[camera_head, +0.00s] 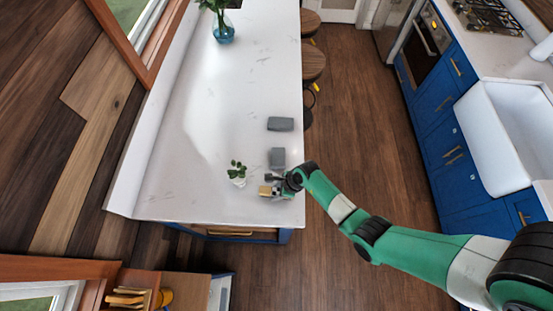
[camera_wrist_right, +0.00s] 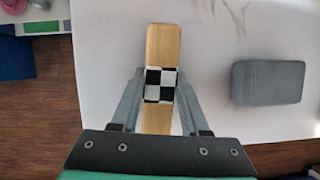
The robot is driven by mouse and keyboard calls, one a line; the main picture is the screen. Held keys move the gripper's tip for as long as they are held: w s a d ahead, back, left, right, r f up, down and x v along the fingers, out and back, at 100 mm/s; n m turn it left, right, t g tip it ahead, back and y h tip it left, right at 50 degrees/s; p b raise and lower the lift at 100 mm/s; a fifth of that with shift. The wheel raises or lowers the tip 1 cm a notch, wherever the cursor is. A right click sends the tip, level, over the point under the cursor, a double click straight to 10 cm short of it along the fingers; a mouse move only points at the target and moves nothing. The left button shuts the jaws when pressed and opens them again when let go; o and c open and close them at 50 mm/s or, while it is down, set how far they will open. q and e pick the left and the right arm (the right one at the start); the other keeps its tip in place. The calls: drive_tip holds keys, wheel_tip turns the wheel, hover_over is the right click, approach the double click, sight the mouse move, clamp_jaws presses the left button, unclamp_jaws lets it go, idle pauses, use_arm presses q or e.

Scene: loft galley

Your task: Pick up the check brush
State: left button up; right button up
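The check brush (camera_wrist_right: 161,85) has a flat light-wood body with a black-and-white checkered band. In the head view the brush (camera_head: 266,191) is near the front right corner of the white counter. My right gripper (camera_wrist_right: 160,80) has one finger on each side of the checkered band. The fingertips are very close to its edges; I cannot tell whether they press on it. In the head view my right gripper (camera_head: 280,188) is low over the counter, hiding part of the brush. My left gripper is in neither view.
A grey block (camera_head: 277,157) lies just behind the right gripper, with another grey block (camera_head: 281,124) farther back. A small potted plant (camera_head: 238,174) stands left of the brush. A blue vase (camera_head: 223,33) is at the far end. The counter's middle is clear.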

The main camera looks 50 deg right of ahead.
sight(273, 192)
clamp_jaws()
drive_tip(key=shift+r, duration=0.2)
drive_tip(key=r, duration=0.1)
drive_tip(key=r+p, duration=0.1)
drive_tip(key=r, duration=0.2)
drive_tip(key=shift+s+a+r+p, duration=0.15)
drive_tip(key=shift+s+r+p, duration=0.1)
drive_tip(key=shift+p, duration=0.1)
drive_tip(key=s+a+r+b, duration=0.2)
drive_tip(key=s+r+b, duration=0.1)
drive_tip(key=s, duration=0.3)
drive_tip(key=s+a+r+b, duration=0.3)
drive_tip(key=s+r, duration=0.2)
drive_tip(key=s, duration=0.1)
drive_tip(key=shift+s+a+r, duration=0.15)
drive_tip(key=shift+a+r, duration=0.15)
